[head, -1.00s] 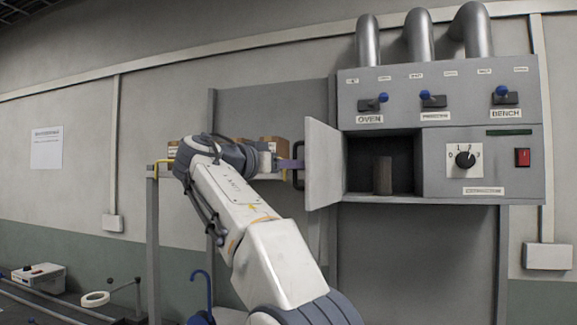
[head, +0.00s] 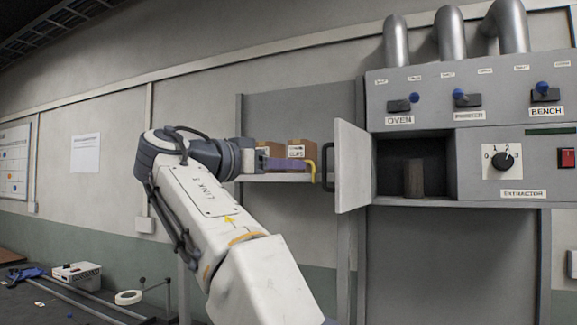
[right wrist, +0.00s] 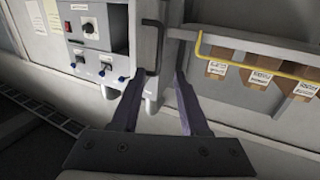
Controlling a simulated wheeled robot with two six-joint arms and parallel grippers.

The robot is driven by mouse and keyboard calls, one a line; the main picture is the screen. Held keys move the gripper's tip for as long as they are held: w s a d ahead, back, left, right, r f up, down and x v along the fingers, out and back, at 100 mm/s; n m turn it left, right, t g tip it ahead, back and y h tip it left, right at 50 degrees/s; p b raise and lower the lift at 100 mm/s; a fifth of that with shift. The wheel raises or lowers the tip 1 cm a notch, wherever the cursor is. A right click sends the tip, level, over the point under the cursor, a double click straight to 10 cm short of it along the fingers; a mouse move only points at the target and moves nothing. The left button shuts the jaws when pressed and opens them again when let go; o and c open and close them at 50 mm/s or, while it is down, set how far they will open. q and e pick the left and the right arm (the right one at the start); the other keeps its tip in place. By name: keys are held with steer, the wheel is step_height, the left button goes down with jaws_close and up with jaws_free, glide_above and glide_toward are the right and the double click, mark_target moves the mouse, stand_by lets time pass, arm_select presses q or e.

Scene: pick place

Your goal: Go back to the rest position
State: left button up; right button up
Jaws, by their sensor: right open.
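My right gripper (head: 285,164) is at the end of my white arm, in front of the shelf in the head view. In the right wrist view its two purple fingers (right wrist: 156,90) stand apart with nothing between them. The dark handle (head: 328,167) of the open grey compartment door (head: 352,168) is just right of the fingertips in the head view. The handle shows beyond the fingers in the right wrist view (right wrist: 154,48), and I see no grip on it. My left gripper is in neither view.
The grey panel (head: 472,92) has an open compartment with a brown block (head: 413,178) inside. A shelf with cardboard boxes (head: 300,149) and a yellow rail (head: 312,170) is left of the door.

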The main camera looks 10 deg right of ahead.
steer(key=w+a+f+n+t+y, duration=0.1)
steer(key=w+a+f+n+y, duration=0.25)
steer(key=f+n+y, duration=0.45)
steer(key=s+a+f+n+g+y, duration=0.1)
steer(key=s+a+f+n, duration=0.15)
steer(key=f, duration=0.55)
steer(key=s+a+f+n+g+y, duration=0.15)
steer(key=s+f+n, duration=0.25)
steer(key=f, duration=0.4)
steer(key=s+d+f+n+g+y, duration=0.1)
steer(key=s+f+g, duration=0.3)
steer(key=s+f, duration=0.9)
steer(key=s+d+f+n+g+y, duration=0.1)
steer(key=s+f+n+g+y, duration=0.2)
steer(key=s+f, duration=1)
steer(key=s+g+y, duration=0.1)
steer(key=s, duration=0.2)
steer(key=shift+s+d, duration=0.2)
steer(key=shift+d, duration=0.05)
steer(key=shift+g+y, duration=0.25)
